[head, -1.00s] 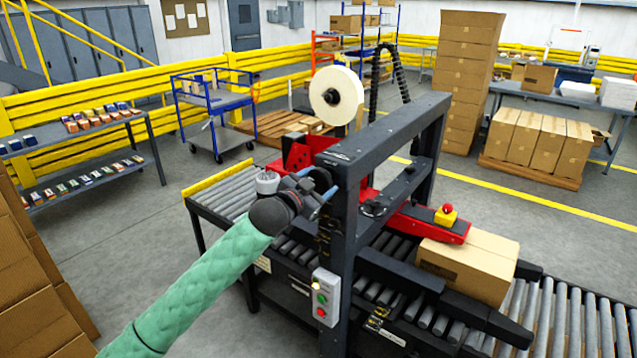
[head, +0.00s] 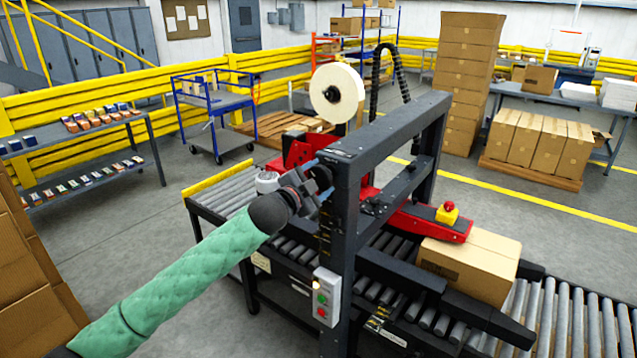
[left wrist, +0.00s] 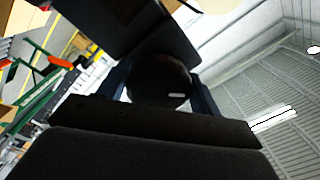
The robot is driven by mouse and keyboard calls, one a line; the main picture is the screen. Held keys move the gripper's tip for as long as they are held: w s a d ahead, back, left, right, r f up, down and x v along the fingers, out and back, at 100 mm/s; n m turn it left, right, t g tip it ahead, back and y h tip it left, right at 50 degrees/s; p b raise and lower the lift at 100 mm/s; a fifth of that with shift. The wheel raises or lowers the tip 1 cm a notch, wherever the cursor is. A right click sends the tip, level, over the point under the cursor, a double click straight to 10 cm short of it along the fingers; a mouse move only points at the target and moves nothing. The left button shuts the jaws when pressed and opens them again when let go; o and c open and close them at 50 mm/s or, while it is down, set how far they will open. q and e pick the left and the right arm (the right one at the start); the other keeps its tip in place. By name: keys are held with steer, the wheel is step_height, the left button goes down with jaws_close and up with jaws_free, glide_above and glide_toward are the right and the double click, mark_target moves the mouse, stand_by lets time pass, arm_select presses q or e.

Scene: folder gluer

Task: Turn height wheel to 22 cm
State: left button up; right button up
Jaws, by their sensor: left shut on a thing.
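My left gripper (head: 322,190) is at the near upright of the dark machine frame (head: 345,220). In the left wrist view its two fingers stand on either side of a dark round knob (left wrist: 160,80), the height wheel, with a small light mark on its face. The gripper (left wrist: 160,92) is shut on this wheel. In the head view the wheel is hidden behind the gripper and the frame. I cannot read any height scale clearly. My right gripper is in neither view.
A tape roll (head: 337,94) stands above the frame. A carton (head: 470,262) sits on the roller conveyor (head: 590,322) under the red arm (head: 425,224). A button box (head: 326,296) hangs on the near upright.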

arm_select(q)
steer(key=m, duration=0.3)
steer(key=shift+a+m, duration=0.1)
steer(key=shift+m, duration=0.3)
steer(key=m, duration=0.2)
steer(key=shift+r+m, duration=0.1)
steer(key=shift+m, duration=1.4)
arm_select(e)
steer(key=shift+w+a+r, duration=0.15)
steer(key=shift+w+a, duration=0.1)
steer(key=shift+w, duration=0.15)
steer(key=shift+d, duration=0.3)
arm_select(q)
steer(key=o, duration=1)
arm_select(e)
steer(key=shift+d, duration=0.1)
